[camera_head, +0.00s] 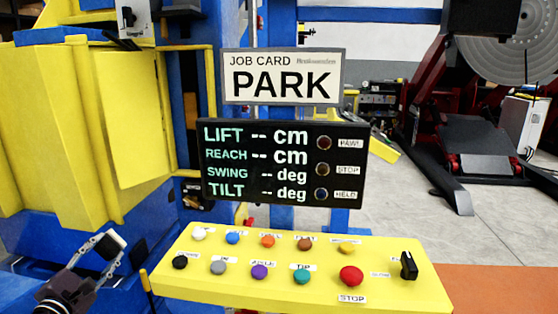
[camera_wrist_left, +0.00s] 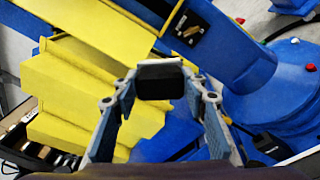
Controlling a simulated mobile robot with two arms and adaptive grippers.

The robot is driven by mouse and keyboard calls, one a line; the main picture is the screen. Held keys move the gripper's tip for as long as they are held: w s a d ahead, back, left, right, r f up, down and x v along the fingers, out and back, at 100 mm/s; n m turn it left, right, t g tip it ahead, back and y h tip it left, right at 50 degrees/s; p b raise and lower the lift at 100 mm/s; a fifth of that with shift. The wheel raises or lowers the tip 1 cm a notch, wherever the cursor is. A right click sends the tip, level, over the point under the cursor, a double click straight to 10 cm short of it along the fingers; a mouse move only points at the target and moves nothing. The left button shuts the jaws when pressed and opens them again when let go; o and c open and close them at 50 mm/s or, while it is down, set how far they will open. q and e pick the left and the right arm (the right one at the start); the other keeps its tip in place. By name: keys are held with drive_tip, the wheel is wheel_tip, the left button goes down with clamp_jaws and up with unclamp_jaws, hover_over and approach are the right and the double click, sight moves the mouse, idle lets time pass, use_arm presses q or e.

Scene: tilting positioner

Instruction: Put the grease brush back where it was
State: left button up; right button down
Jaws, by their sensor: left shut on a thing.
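My left gripper (camera_head: 112,247) is at the lower left of the head view, left of the yellow button panel. In the left wrist view its two fingers (camera_wrist_left: 160,92) are closed on a black block (camera_wrist_left: 160,79). I take the block to be part of the grease brush; no bristles can be made out. It is held clear, with yellow and blue machine parts behind it. The place where the brush belongs cannot be told from these views. My right gripper is not in view.
A yellow button panel (camera_head: 215,293) stands in front, with a dark readout (camera_head: 285,202) and a PARK job card (camera_head: 283,98) above it. A large yellow block (camera_head: 80,130) and blue structure fill the left.

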use_arm(q)
drive_tip(key=s+d+f+m+h, duration=0.1)
drive_tip(key=s+d+f+h, duration=0.1)
drive_tip(key=s+d+f, duration=0.55)
drive_tip(key=s+d+f+m+h, duration=0.1)
drive_tip(key=s+d+f, duration=0.35)
drive_tip(key=d, duration=0.65)
drive_tip(key=s+d+r+n+y, duration=0.1)
drive_tip(key=s+d+r, duration=0.2)
drive_tip(key=s, duration=0.5)
drive_tip(key=s+d+r+n+y, duration=0.1)
drive_tip(key=s+d+r+y, duration=0.1)
drive_tip(key=s, duration=0.6)
drive_tip(key=shift+s+d+r, duration=0.2)
drive_tip(key=shift+d+r, duration=0.3)
drive_tip(key=shift+r, duration=0.05)
drive_tip(key=shift+w+d, duration=0.1)
drive_tip(key=shift+d, duration=0.05)
